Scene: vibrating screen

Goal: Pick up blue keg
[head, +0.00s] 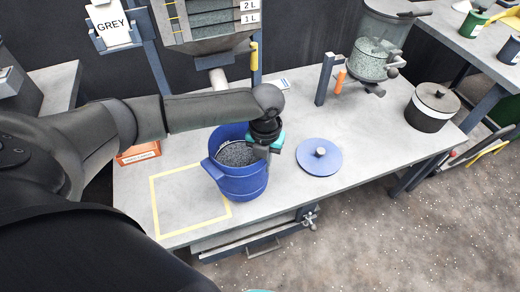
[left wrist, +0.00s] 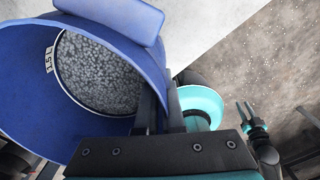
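The blue keg (head: 240,180), open-topped and filled with grey granules, is near the front of the grey table. It also fills the upper left of the left wrist view (left wrist: 100,132), with a "1.5 L" mark inside. My left gripper (head: 262,150) reaches down at the keg's right rim. In the left wrist view its two fingers (left wrist: 160,112) straddle the keg's wall, one inside and one outside, close together on it. Whether the keg touches the table is unclear. My right gripper (left wrist: 245,106) shows in the left wrist view, apart from the keg, prongs spread and empty.
A blue lid (head: 320,158) lies right of the keg. A yellow outlined square (head: 154,200) is left of it. An orange box (head: 138,153), a hopper (head: 210,35), a glass-vessel stand (head: 325,80) and a lidded dark pot (head: 432,107) stand around. The table between is clear.

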